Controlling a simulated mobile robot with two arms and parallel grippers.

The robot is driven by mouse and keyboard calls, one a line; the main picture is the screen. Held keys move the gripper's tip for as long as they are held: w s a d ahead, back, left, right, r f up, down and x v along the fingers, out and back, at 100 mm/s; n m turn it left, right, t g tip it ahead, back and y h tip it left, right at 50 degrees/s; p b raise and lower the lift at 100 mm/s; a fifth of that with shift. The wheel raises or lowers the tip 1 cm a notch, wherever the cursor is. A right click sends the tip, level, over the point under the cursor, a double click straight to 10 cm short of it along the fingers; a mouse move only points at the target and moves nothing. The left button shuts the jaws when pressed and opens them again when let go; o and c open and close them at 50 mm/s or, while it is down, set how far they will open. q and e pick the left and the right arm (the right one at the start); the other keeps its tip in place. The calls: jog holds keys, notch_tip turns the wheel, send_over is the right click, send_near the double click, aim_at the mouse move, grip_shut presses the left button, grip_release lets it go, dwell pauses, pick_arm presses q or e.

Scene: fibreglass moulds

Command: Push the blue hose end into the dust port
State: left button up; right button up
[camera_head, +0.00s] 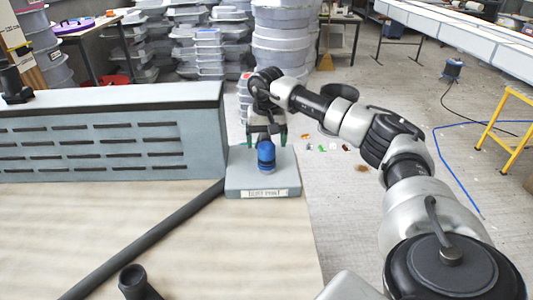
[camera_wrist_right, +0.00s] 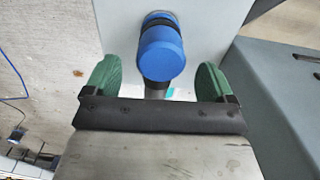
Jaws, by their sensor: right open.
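The blue hose end (camera_head: 266,156) stands roughly upright over the grey dust port block (camera_head: 245,182), which carries a white label on its front. In the right wrist view the blue hose end (camera_wrist_right: 161,53) shows as a blue cylinder with dark parts at both ends. I cannot tell how deep it sits in the port, as its lower part is hidden. My right gripper (camera_head: 266,138) is just behind it. In the wrist view its green fingers (camera_wrist_right: 158,66) are open, one on each side of the blue piece, with gaps visible. My left gripper is not in view.
A grey slotted panel box (camera_head: 110,135) stands left of the port. A dark hose or tube (camera_head: 150,235) lies across the tan table (camera_head: 240,250), with a black pipe end (camera_head: 134,280) at the front. Stacked grey tubs (camera_head: 280,35) stand behind.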

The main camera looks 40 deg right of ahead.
jog(key=shift+r, duration=2.8)
jog(key=shift+f, duration=0.1)
